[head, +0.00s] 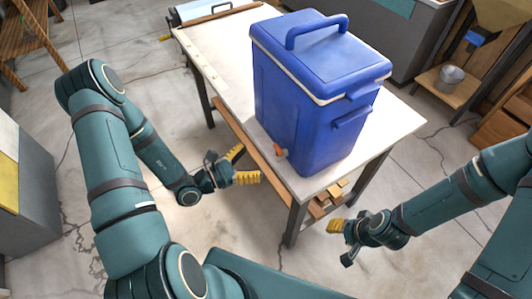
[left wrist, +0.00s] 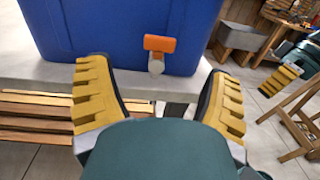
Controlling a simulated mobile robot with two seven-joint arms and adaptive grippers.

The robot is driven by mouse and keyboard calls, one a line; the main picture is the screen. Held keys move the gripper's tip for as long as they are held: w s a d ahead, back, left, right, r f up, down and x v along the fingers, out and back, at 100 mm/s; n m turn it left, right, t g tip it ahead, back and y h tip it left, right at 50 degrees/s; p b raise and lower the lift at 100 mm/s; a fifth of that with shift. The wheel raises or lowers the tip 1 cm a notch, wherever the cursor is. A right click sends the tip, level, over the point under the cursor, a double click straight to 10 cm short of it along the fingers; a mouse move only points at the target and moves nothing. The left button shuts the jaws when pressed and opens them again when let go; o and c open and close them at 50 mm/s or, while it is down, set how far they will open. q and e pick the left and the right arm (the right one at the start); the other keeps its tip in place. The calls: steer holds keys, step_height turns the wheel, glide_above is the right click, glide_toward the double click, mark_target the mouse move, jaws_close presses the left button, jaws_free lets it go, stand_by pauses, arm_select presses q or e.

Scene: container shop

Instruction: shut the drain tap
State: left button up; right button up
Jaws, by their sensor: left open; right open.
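A blue cooler (head: 312,95) with a lid and a top handle stands upright on the white-topped table. Its drain tap (head: 281,151) is low on the near side, with an orange handle. In the left wrist view the orange tap handle (left wrist: 159,44) lies crosswise above a pale spout on the blue cooler wall (left wrist: 95,35). My left gripper (head: 241,164) is open and empty, left of the tap and apart from it. In its wrist view the tap lies between and beyond the yellow fingers (left wrist: 158,95). My right gripper (head: 342,238) is empty and open, low beyond the table's near right corner.
The table (head: 215,60) has its near edge just below the tap, and a lower shelf (head: 240,135) with wood pieces (head: 333,193). A metal bucket (head: 451,76) stands on a wooden stand at the right. A grey cabinet (head: 25,215) is at the left.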

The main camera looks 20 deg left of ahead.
arm_select(q)
steer(key=shift+v, duration=1.3)
steer(key=s+d+f+m+g+h, duration=0.2)
steer(key=s+d+m+g+h, duration=0.1)
steer(key=s+d+m+g, duration=0.55)
steer(key=s+d+f+m+g+y, duration=0.2)
steer(key=s+f+m+g+y, duration=0.5)
steer(key=m+g, duration=0.25)
steer(key=w+d+m+t+y, duration=0.1)
steer(key=w+m+t+y, duration=0.3)
steer(key=w+m+t, duration=0.2)
steer(key=w+m, duration=0.2)
steer(key=w, duration=0.1)
steer(key=shift+d, duration=0.3)
